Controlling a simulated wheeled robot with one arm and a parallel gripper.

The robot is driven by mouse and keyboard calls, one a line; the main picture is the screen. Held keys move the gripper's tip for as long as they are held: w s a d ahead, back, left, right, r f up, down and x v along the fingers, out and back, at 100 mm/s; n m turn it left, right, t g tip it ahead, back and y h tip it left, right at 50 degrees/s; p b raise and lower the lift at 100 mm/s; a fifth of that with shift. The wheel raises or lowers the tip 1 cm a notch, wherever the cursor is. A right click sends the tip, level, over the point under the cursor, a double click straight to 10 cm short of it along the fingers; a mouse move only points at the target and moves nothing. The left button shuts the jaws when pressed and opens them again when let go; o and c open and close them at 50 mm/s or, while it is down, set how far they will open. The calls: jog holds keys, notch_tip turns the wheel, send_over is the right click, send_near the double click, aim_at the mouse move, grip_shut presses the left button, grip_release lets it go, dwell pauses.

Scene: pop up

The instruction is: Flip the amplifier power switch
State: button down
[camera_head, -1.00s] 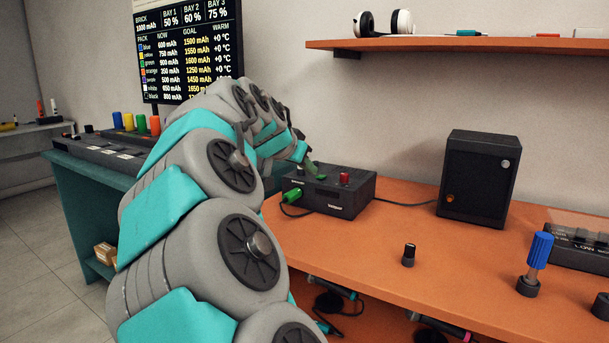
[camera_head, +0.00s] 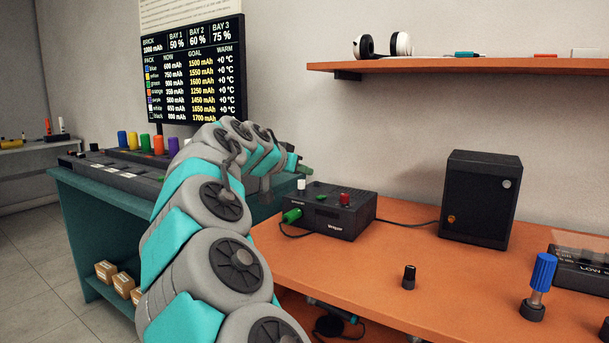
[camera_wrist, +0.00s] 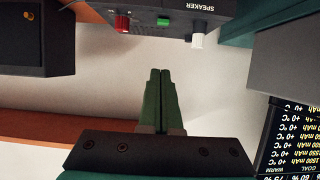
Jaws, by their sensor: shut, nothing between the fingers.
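The amplifier is a dark box (camera_head: 335,222) on the orange desk, with a white control (camera_head: 301,184), a green control (camera_head: 321,197) and a red control (camera_head: 344,199) on top. A green plug (camera_head: 291,216) sits at its front left. In the wrist view the amplifier (camera_wrist: 180,8) is upside down at the top edge, partly cut off, with its red (camera_wrist: 122,23), green (camera_wrist: 163,21) and white (camera_wrist: 197,40) controls and the word SPEAKER. I cannot tell which control is the power switch. My gripper (camera_head: 306,168) is shut and empty, above and behind the amplifier, apart from it; its green fingers (camera_wrist: 158,74) show together in the wrist view.
A black speaker (camera_head: 480,200) stands to the right of the amplifier, with a cable between. A loose dark knob (camera_head: 409,277) and a blue-handled part (camera_head: 540,277) are farther right. A shelf (camera_head: 450,66) is above. A teal bench (camera_head: 110,215) with coloured packs is left.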

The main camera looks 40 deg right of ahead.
aim_at(324, 195)
jog(key=x, duration=0.7)
jog(key=shift+p, duration=0.4)
jog(key=shift+d+f, duration=0.1)
jog(key=shift+f, duration=0.7)
jog(key=shift+s+f, duration=0.1)
jog(key=shift+f, duration=1.2)
jog(key=shift+a+f+b, duration=0.3)
jog(key=shift+f+b, duration=0.2)
jog(key=shift+b, duration=0.05)
jog(key=shift+r, duration=0.8)
